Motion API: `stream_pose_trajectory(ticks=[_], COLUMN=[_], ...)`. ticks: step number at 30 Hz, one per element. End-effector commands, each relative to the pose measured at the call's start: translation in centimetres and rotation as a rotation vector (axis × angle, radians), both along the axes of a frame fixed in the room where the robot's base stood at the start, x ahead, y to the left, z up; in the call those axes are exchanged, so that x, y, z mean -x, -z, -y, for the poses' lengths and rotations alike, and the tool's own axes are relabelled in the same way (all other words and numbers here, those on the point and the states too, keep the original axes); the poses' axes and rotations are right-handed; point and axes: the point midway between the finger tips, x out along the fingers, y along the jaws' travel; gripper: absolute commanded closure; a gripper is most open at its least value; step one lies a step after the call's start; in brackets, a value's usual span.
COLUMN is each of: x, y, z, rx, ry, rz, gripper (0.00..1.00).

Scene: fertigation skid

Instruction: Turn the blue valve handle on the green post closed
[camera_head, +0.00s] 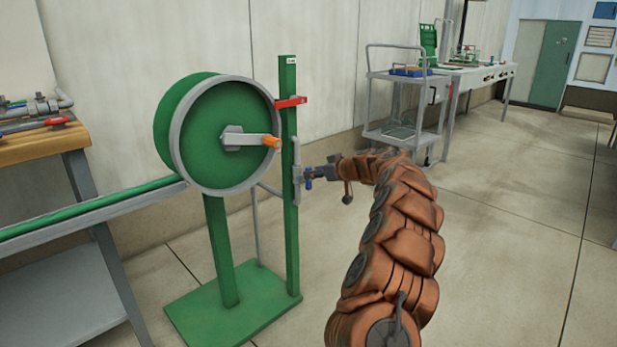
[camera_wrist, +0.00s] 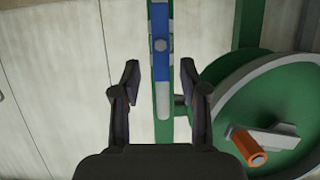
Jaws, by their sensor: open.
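The green post (camera_head: 288,190) stands upright on a green base beside the hose reel. The blue valve handle (camera_head: 308,182) is low on the post's right side, by a grey pipe, and is small and partly covered by my gripper (camera_head: 318,173). In the wrist view the blue handle (camera_wrist: 160,50) runs lengthwise along the post, with a grey pivot on it. My gripper (camera_wrist: 160,82) is open there, one finger on each side of the handle's line. Neither finger visibly touches it; depth is hard to tell.
A green reel (camera_head: 223,135) with an orange-knobbed crank (camera_head: 270,141) stands just left of the post. A red handle (camera_head: 290,102) is higher on the post. A workbench (camera_head: 45,146) is at left, a grey cart (camera_head: 400,130) behind. Floor at right is clear.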

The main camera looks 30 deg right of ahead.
Motion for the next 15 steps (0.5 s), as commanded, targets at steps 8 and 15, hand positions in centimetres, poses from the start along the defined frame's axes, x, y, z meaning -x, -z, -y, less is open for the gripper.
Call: stream_pose_trajectory(ticks=[8,15], x=[-2.3,-2.9], y=[1.2,1.3], z=[-0.6,-0.8], rx=[0.000,-0.001], ry=[-0.002,-0.003], rz=[-0.003,-0.001], gripper=[0.56,0.56])
